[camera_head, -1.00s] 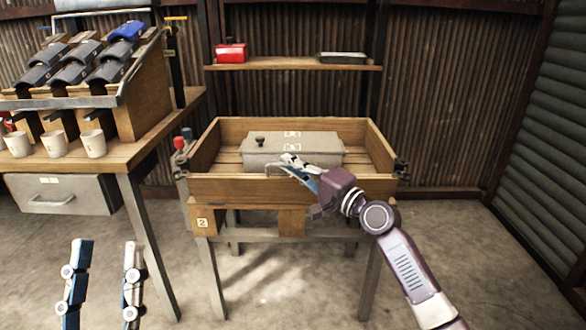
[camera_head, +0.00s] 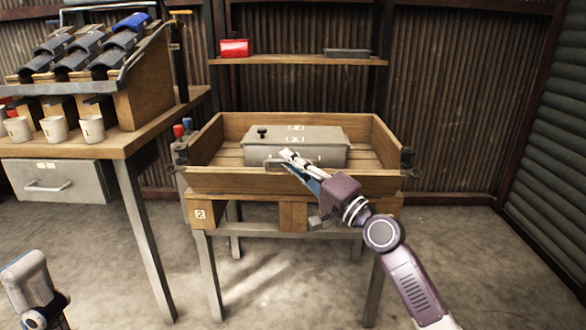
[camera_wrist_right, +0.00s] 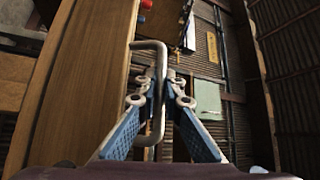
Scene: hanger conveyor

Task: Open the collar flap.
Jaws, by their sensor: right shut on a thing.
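The wooden collar (camera_head: 212,137) is a box-like frame on a stand. Its front board, the flap (camera_head: 225,182), stands roughly upright along the near side. A grey bar handle shows at the board's top edge (camera_head: 274,163), and in the right wrist view the handle (camera_wrist_right: 162,60) stands out from the wood. My right gripper (camera_head: 290,158) reaches over the front board. Its blue fingers (camera_wrist_right: 160,95) are closed around the handle bar. Only a pale part of my left gripper (camera_head: 32,283) shows at the lower left; its fingertips are not clear.
A grey lidded box (camera_head: 320,140) with a dark knob sits inside the collar. Dark latches (camera_head: 407,158) show at the front corners. A workbench (camera_head: 140,145) with cups (camera_head: 55,129) stands left. A shelf (camera_head: 300,61) hangs behind. The floor at right is clear.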

